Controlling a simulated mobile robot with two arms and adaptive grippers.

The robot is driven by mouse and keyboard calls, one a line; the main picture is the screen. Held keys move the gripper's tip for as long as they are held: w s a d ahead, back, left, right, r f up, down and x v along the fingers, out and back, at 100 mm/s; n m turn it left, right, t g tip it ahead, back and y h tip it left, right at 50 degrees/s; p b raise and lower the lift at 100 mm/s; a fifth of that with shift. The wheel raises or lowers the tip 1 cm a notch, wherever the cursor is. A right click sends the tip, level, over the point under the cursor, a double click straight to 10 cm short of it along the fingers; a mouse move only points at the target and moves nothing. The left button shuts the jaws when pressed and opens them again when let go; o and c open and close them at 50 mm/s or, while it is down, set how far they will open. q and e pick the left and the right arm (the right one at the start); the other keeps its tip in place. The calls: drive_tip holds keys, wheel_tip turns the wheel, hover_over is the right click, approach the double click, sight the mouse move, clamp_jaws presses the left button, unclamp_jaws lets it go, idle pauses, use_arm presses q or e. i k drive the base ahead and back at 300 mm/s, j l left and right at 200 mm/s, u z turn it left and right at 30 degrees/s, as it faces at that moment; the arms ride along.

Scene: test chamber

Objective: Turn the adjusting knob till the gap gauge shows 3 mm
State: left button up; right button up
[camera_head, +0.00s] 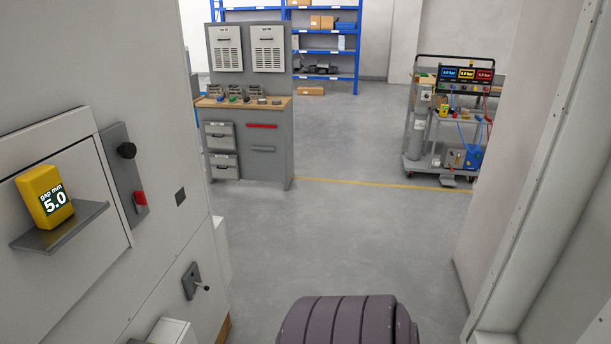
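The gap gauge (45,196) is a yellow block on a small grey shelf (60,228) on the white cabinet wall at the left. Its display reads "gap mm 5.0". Right of it, a grey upright plate (122,178) carries a round black knob (127,150) near its top and a red part (140,198) lower down. I cannot tell from labels which one is the adjusting knob; the black one looks like a turning knob. Neither of my grippers shows in the head view, and nothing is seen touching the knob or gauge.
A small lever on a plate (192,281) sits lower on the cabinet. A workbench (247,140) with drawers stands ahead, blue shelving (326,52) behind it. A trolley with displays (447,125) is at the right. Grey floor (330,225) between is clear. A white wall edge closes the right side.

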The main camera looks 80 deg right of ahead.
sight(127, 150)
drive_tip(key=z, duration=1.4)
